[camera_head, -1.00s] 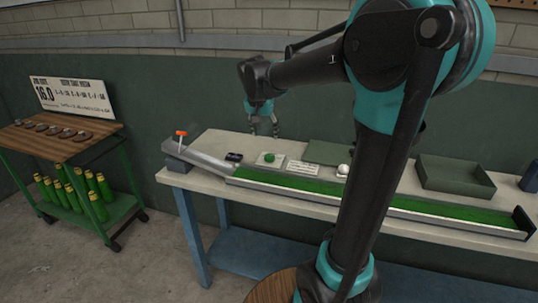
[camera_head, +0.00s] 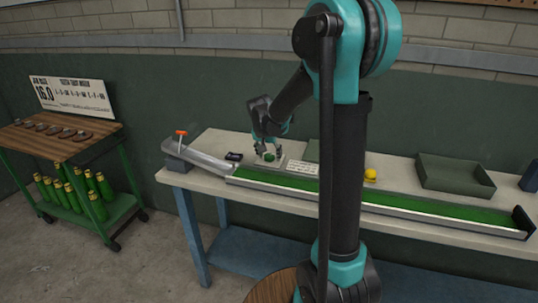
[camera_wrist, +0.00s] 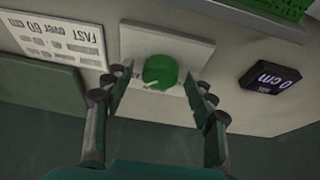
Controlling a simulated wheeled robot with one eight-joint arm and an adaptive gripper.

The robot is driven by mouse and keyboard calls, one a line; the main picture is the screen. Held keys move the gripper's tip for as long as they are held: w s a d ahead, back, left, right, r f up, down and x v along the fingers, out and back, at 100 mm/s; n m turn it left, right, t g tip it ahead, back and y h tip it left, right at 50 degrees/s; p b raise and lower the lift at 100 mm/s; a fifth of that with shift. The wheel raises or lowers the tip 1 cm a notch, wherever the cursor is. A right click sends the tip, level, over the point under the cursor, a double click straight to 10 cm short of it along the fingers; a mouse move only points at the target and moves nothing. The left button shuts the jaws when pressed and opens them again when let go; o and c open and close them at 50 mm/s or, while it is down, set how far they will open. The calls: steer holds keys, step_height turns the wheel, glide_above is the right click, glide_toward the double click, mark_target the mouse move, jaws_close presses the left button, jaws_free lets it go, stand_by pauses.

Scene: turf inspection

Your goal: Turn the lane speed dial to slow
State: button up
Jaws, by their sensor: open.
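The lane speed dial is a round green knob (camera_head: 269,157) on a pale square plate (camera_wrist: 143,45) on the bench top. In the wrist view the green knob (camera_wrist: 160,71) sits between and just beyond my fingertips, with a small pale pointer mark at its lower left. My gripper (camera_head: 266,152) is over the dial from above; in the wrist view my gripper (camera_wrist: 160,80) has its fingers spread on either side of the knob. I cannot tell whether a finger touches it. A printed card (camera_wrist: 66,38) reading "FAST over 60 cm" lies beside the plate.
A small black display (camera_wrist: 270,78) lies beside the dial plate. The green turf lane (camera_head: 420,206) runs along the bench front, with a metal ramp (camera_head: 200,160) and orange-topped lever (camera_head: 181,134) at left. A yellow ball (camera_head: 370,173) and green tray (camera_head: 455,175) are to the right.

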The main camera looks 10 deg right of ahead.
steer(key=c, duration=1.2)
steer(key=shift+o, duration=0.2)
steer(key=shift+n, duration=0.4)
steer(key=n, duration=0.1)
steer(key=n+y, duration=0.1)
steer(key=n, duration=0.1)
steer(key=shift+d+n+t+y, duration=0.15)
steer(key=shift+n+t+y, duration=0.15)
steer(key=n+y, duration=0.1)
steer(key=n, duration=0.3)
steer(key=shift+d+y, duration=0.15)
steer(key=shift+y, duration=0.25)
steer(key=n, duration=0.2)
steer(key=n+g+y, duration=0.1)
steer(key=n, duration=0.2)
steer(key=shift+w+d+y, duration=0.1)
steer(key=shift+y, duration=0.2)
steer(key=shift+n+g+y, duration=0.5)
steer(key=shift+n+g, duration=0.3)
steer(key=shift+n, duration=1.5)
